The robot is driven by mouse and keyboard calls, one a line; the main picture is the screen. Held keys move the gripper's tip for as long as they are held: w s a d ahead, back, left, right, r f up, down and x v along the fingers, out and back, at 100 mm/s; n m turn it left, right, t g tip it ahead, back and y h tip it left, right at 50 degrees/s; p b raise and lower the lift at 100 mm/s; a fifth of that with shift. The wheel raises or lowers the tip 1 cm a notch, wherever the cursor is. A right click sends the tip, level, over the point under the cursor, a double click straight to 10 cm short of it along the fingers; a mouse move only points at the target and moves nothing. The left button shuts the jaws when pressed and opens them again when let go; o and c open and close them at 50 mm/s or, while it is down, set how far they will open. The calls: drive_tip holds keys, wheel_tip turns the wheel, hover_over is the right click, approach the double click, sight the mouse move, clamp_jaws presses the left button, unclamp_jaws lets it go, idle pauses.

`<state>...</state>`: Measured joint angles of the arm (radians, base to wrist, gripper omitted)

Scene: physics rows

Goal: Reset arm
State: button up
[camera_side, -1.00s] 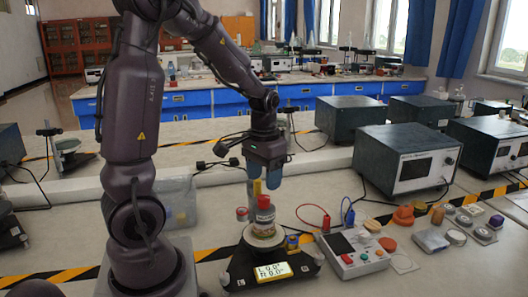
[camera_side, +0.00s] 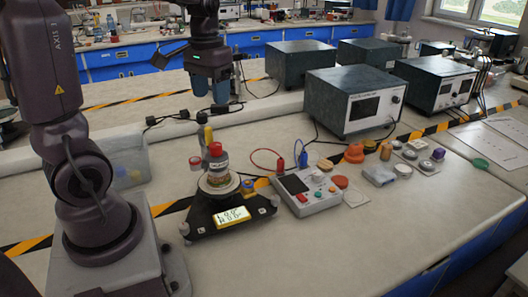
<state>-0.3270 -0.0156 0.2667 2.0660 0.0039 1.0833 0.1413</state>
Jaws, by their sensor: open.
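My gripper (camera_side: 211,92) has blue fingers that point down. It is open and empty, in the upper middle of the side view, above and apart from the jar. The gap between the fingers is hard to see from this angle. The jar (camera_side: 218,169) has a red lid and a coloured label. It stands upright on the round plate of a black device (camera_side: 205,223) with a lit yellow display.
A grey control box (camera_side: 311,193) with red and blue leads stands right of the device. Large dark instruments (camera_side: 353,102) stand behind it. Small coloured pieces lie to the right. A clear bin (camera_side: 128,161) is at left. The front right table is bare.

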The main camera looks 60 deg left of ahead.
drive_tip(key=s+d+r+m+t, duration=0.2)
drive_tip(key=d, duration=0.6)
drive_tip(key=s+d+r+m+t, duration=0.2)
drive_tip(key=s+d+m+t, duration=0.1)
drive_tip(key=d, duration=0.6)
drive_tip(key=shift+s+r+t, duration=0.25)
drive_tip(key=shift+r+t, duration=0.05)
